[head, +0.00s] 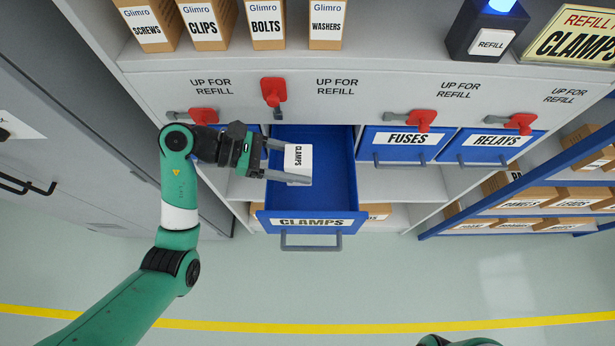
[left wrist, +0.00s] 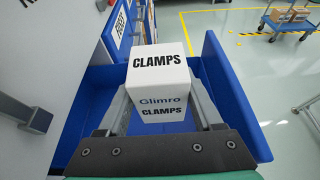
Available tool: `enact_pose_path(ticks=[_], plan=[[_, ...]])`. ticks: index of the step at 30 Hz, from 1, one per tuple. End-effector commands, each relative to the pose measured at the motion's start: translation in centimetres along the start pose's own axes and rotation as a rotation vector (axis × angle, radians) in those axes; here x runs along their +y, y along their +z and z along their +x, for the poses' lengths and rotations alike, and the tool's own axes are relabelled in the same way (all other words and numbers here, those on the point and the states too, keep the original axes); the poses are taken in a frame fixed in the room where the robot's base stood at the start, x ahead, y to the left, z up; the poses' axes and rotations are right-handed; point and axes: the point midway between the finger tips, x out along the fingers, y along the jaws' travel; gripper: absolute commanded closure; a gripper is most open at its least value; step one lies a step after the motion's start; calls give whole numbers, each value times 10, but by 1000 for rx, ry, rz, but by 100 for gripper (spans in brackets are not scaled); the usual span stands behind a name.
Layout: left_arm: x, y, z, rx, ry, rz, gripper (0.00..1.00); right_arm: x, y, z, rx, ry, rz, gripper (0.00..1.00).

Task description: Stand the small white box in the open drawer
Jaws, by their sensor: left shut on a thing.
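The small white box (head: 298,159), marked CLAMPS, is between the fingers of my left gripper (head: 290,161). In the left wrist view the box (left wrist: 160,70) also shows the name Glimro, and the left gripper (left wrist: 163,112) is shut on it with a finger on each side. The open blue drawer (head: 338,190), labelled CLAMPS, lies below the box in the head view. The box is over the drawer; whether it touches the drawer floor I cannot tell. The drawer wall (left wrist: 232,95) shows beside the gripper. Only a piece of my right arm shows at the bottom edge; its gripper is out of view.
Closed blue drawers FUSES (head: 405,140) and RELAYS (head: 490,145) are to the right. Red levers (head: 273,91) hang on the panel above. Brown boxes (head: 267,22) and a refill lamp (head: 489,28) stand on top. The floor in front is clear.

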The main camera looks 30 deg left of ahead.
Motion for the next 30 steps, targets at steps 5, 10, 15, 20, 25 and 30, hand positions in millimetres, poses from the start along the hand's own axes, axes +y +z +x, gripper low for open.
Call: enact_pose_path(ticks=[5,10,15,20,25,30], plan=[[-1,-38,16,0,-3,-6,97,0,5,-5,0,0,0,50],[0,-48,20,0,-1,-2,97,0,5,-6,0,0,0,50],[-1,-67,28,1,-3,-5,97,0,8,-9,0,0,0,50],[-1,-82,34,1,-1,-1,97,0,10,-11,0,0,0,50],[-1,-82,34,0,-1,0,97,0,9,-10,0,0,0,50],[-1,-87,36,0,-1,0,97,0,13,-14,0,0,0,50]])
